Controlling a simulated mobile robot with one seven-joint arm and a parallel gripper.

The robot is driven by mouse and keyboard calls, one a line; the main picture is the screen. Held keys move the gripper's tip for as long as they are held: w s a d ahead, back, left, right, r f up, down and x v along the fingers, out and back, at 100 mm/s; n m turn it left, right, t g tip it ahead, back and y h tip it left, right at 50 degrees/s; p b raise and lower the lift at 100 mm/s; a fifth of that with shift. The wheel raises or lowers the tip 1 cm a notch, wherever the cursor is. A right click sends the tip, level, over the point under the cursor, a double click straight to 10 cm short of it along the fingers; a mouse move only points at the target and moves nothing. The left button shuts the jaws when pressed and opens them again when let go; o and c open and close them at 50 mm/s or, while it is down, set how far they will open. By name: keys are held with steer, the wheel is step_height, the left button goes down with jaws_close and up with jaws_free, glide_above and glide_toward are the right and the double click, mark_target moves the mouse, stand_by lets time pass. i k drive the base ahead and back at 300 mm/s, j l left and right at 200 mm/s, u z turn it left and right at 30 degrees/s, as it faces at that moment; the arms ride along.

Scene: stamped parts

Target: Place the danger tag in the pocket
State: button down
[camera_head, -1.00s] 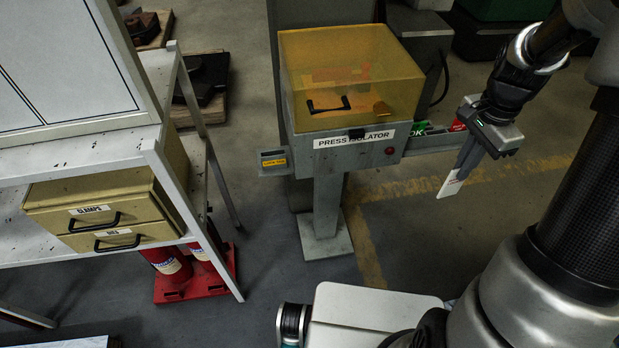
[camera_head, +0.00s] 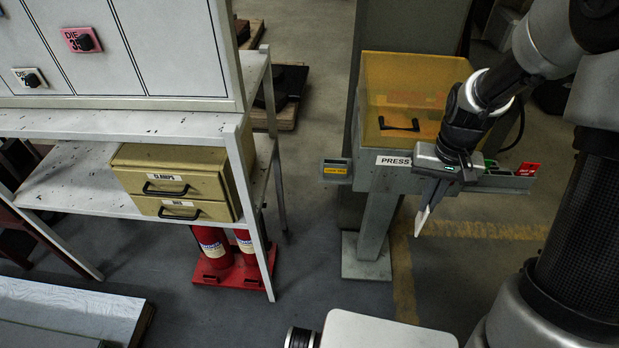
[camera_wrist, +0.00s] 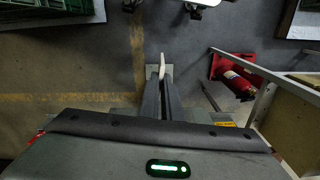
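My gripper (camera_head: 431,204) points down in front of the press isolator box, its fingers closed on a thin white tag (camera_head: 422,221). The tag is seen nearly edge-on, so its print is not readable. In the wrist view the tag (camera_wrist: 161,63) stands out past the fingertips (camera_wrist: 161,80). The isolator (camera_head: 416,95) has a yellow see-through cover and stands on a grey post. A small grey holder with a yellow label (camera_head: 336,171) sits on its left side. A grey tray (camera_head: 496,184) with green and red pieces sits on its right. Which holder is the pocket, I cannot tell.
A white shelf unit (camera_head: 130,126) with a two-drawer tan cabinet (camera_head: 180,186) stands at left. Red cylinders on a red base (camera_head: 229,270) stand under it. A white-topped slab (camera_head: 65,310) lies at lower left. Floor around the isolator post is clear.

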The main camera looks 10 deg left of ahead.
mark_target(335, 174)
steer(key=i+u, duration=0.15)
steer(key=u, duration=1.25)
steer(key=i+l, duration=0.55)
steer(key=i+u, duration=0.05)
steer(key=i, duration=0.1)
